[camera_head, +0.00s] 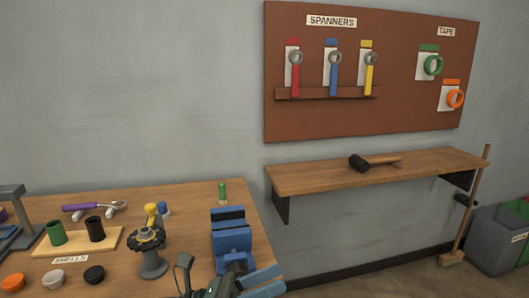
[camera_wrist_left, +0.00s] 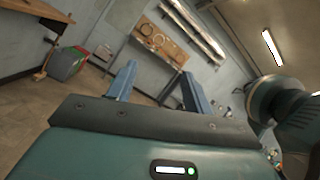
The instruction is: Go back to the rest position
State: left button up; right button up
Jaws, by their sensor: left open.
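My left gripper (camera_head: 279,279) shows at the bottom of the head view, in front of the blue vise at the workbench's right edge. Its two blue fingers point right and are spread apart. In the left wrist view the left gripper (camera_wrist_left: 160,72) is open, with nothing between its fingers. Part of its dark green body is cut off by the lower edge of the head view. My right gripper is in neither view.
The workbench (camera_head: 150,200) holds a blue vise (camera_head: 231,238), a grey stand (camera_head: 150,262) and a shells board (camera_head: 108,241). A shelf (camera_head: 330,179) carries a mallet (camera_head: 360,163) below the spanner pegboard (camera_head: 400,105). Grey bins (camera_head: 490,240) stand at right.

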pick_arm(q)
jog(key=a+f+n+t+y+p, duration=0.1)
jog(key=a+f+n+t+y, duration=0.4)
jog(key=n, duration=1)
jog(key=a+f+n+t+y, duration=0.4)
jog(key=f+n+t+y, duration=0.35)
jog(key=n, duration=0.75)
jog(key=s+a+f+n+g+y, duration=0.2)
jog(key=s+f+n+g, duration=0.1)
jog(key=s+f+n, duration=0.3)
jog(key=s+a+f+n+g+y, duration=0.3)
jog(key=s+f+n, duration=0.4)
jog(key=f, duration=0.1)
jog(key=shift+a+f+y+p, duration=0.15)
jog(key=shift+a+y+p, duration=0.2)
jog(key=shift+p, duration=0.1)
jog(key=shift+s+g, duration=0.1)
jog(key=shift+g, duration=0.15)
